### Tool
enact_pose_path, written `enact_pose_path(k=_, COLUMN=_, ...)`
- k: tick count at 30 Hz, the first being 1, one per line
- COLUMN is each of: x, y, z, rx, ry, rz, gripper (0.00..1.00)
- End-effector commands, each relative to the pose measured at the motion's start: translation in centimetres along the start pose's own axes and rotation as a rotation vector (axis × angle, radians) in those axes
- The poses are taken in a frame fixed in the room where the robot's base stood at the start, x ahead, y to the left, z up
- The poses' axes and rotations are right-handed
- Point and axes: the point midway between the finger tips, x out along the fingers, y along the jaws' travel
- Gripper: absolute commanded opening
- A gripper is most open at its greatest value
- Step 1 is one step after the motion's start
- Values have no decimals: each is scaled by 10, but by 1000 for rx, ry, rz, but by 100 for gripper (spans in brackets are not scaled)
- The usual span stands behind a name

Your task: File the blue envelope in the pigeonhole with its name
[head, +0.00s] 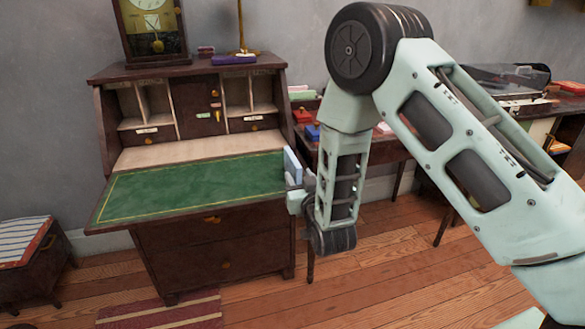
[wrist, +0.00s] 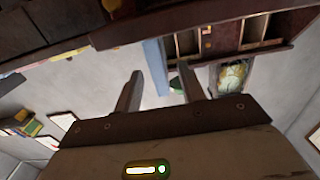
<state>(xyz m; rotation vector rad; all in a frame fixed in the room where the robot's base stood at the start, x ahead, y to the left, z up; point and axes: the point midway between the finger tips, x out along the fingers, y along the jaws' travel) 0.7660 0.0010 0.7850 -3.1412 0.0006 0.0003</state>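A pale blue upright envelope (head: 292,166) shows at the right edge of the open desk flap. It also shows as a blue-grey slab in the wrist view (wrist: 155,68). My gripper (head: 296,187) is at its lower end. In the wrist view my gripper's two fingers (wrist: 160,70) stand apart with the slab between them in the picture. Whether both fingers touch it is unclear. The pigeonholes (head: 153,103) are at the back of the desk, with small pale labels (head: 147,131) too small to read. More pigeonholes (head: 250,95) are on the right side.
The green writing surface (head: 190,185) is clear. A clock (head: 153,28) and a purple item (head: 233,60) stand on the desk top. A side table holds a red item (head: 302,116) and a blue item (head: 312,132). A striped stool (head: 25,242) is at the left.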

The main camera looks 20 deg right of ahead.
Motion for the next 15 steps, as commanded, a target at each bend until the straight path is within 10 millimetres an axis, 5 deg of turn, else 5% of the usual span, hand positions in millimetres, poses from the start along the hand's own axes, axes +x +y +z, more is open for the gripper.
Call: enact_pose_path(k=15, x=52, y=1, z=-4, rx=-1, ry=1, rz=0, gripper=40)
